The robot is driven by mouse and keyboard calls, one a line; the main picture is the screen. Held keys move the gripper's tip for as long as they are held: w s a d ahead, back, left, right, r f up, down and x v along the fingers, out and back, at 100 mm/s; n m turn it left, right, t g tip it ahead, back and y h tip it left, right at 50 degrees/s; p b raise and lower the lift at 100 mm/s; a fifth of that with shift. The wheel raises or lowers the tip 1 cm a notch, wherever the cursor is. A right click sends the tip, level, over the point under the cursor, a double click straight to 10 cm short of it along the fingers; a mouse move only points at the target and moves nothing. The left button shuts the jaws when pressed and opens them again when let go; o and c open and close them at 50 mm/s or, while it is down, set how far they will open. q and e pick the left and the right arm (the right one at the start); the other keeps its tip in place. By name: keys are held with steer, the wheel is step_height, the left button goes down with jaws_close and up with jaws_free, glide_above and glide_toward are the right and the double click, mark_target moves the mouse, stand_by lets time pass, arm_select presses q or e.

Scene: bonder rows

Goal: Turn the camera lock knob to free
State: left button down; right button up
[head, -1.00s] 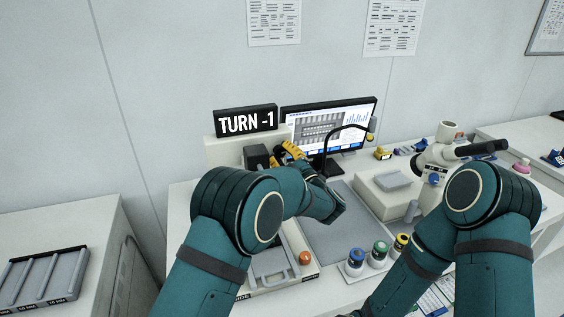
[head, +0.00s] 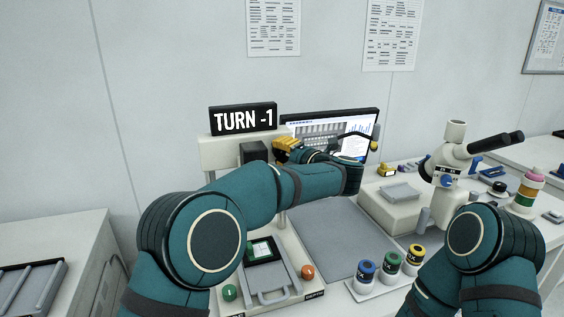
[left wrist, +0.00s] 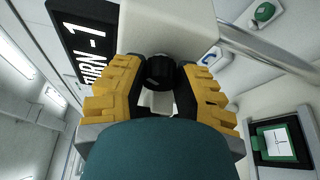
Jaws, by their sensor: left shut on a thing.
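The camera lock knob (left wrist: 160,72) is a black ribbed knob on a pale housing, at the upper middle of the left wrist view. The yellow fingers of my left gripper (left wrist: 158,98) lie on both sides of it and are shut on it. In the head view my left gripper (head: 287,146) is at the station's upper part, right of a dark box (head: 253,153); the knob is hidden there. Which way the knob points is unclear. My right arm shows, but its gripper is out of view.
A "TURN -1" sign (head: 243,118) stands on top of the station. Below are a green button (head: 230,292), a green-framed piece (head: 262,250) and an orange knob (head: 307,271). A monitor (head: 362,124), several capped jars (head: 391,263) and a microscope (head: 455,150) stand to the right.

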arm_select(q)
steer(key=n, duration=0.1)
steer(key=n+h, duration=0.1)
steer(key=n, duration=0.1)
steer(key=n+h, duration=0.1)
steer(key=shift+r+g, duration=0.3)
steer(key=shift+g, duration=0.1)
steer(key=shift+n, duration=0.3)
steer(key=c, duration=0.9)
jaws_free()
steer(key=shift+f, duration=0.1)
steer(key=v, duration=1.2)
steer(key=shift+s, duration=0.1)
